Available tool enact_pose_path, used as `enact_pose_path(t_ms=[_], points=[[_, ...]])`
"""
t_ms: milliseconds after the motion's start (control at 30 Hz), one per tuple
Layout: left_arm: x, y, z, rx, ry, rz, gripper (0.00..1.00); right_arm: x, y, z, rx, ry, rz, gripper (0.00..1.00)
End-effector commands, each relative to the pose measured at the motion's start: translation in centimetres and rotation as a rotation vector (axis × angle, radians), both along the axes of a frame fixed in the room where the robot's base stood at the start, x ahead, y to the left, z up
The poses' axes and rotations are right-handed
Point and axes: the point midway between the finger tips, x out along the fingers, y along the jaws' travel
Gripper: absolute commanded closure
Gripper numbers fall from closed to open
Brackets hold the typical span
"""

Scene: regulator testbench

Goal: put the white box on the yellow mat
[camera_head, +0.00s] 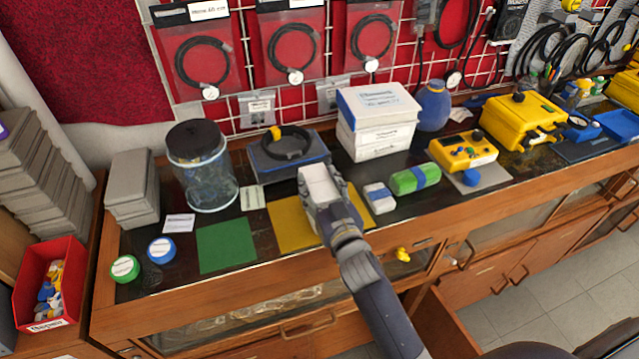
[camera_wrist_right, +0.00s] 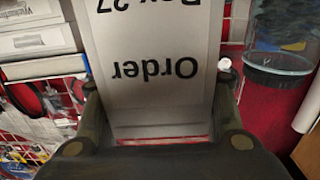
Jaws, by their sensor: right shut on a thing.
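My right gripper (camera_head: 325,190) is shut on the white box (camera_head: 317,182) and reaches over the bench from the front. In the right wrist view, the white box (camera_wrist_right: 155,50) sits between the two fingers of the gripper (camera_wrist_right: 158,100), with upside-down lettering reading "Order" and "Box 27". The yellow mat (camera_head: 287,230) lies flat on the dark bench top. The box and gripper cover part of the mat in the head view. The box overlaps the mat's back part there; I cannot tell whether it touches it. My left gripper is not in view.
A green mat (camera_head: 226,245) lies to the left. Behind are a glass jar (camera_head: 203,180) and a grey-blue case (camera_head: 262,165) with a coiled cable. A small white-and-blue item (camera_head: 379,198) and a green-and-blue bundle (camera_head: 414,180) lie to the right, near stacked white boxes (camera_head: 377,140).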

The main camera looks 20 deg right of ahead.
Motion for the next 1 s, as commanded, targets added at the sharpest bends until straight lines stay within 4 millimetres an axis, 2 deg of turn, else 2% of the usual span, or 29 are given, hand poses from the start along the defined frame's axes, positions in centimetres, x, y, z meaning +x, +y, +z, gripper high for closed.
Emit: enact_pose_path(t_ms=[67,100,167,600,767,1000], points=[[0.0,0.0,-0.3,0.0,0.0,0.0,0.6,0.0,0.0,-0.3,0.001,-0.002,0.0,0.96],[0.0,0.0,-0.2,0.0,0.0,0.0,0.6,0.0,0.0,-0.3,0.0,0.0,0.0,0.4],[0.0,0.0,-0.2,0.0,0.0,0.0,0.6,0.0,0.0,-0.2,0.0,0.001,0.0,0.29],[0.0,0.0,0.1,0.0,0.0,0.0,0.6,-0.2,0.0,0.1,-0.001,0.001,0.0,0.29],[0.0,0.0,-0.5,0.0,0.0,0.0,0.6,-2.3,-0.1,-0.2,-0.001,0.002,0.0,0.29],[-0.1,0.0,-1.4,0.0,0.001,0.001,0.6,-7.0,-0.3,-0.3,0.001,0.003,-0.001,0.29]])
